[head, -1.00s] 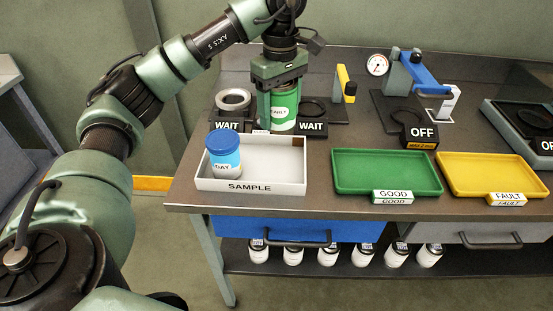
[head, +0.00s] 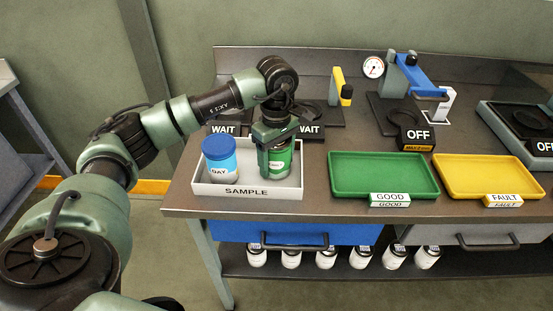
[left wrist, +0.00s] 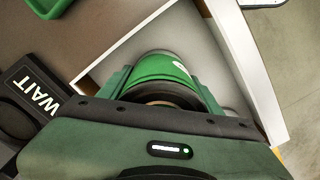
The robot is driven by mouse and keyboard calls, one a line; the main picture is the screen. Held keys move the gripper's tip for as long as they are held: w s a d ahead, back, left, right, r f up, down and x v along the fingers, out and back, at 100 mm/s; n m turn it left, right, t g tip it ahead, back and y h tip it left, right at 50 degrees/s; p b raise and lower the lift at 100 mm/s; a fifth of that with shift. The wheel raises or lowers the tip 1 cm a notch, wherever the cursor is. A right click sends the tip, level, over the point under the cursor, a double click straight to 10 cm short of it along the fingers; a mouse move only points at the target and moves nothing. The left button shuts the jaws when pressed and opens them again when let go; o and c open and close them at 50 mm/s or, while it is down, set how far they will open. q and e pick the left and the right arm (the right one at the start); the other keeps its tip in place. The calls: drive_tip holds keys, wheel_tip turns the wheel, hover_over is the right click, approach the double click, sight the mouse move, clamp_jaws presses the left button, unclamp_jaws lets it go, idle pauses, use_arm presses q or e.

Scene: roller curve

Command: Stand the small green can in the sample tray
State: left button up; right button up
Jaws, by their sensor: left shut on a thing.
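The small green can (head: 281,162) is upright between the fingers of my left gripper (head: 274,150), which is shut on it. Can and gripper are over the right part of the white sample tray (head: 246,192); I cannot tell whether the can's base touches the tray floor. In the left wrist view the can (left wrist: 165,68) sits between the fingers, inside the tray's walls (left wrist: 245,60). A blue can (head: 220,160) with a white label stands in the left part of the tray. My right gripper is not in view.
Right of the sample tray are the green GOOD tray (head: 380,187) and the yellow FAULT tray (head: 490,188). Behind are the WAIT stands (head: 312,131), a blue-armed press (head: 415,75) with a gauge, and an OFF sign (head: 418,135). Several bottles stand on the shelf below.

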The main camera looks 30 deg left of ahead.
use_arm(q)
drive_tip(key=shift+f, duration=0.1)
drive_tip(key=o, duration=1.5)
drive_tip(key=shift+r, duration=0.25)
wheel_tip(320, 180, up, 11)
drive_tip(key=shift+f+b, duration=0.15)
drive_tip(key=shift+b, duration=0.5)
drive_tip(key=shift+r, duration=0.55)
drive_tip(key=shift+f, duration=0.1)
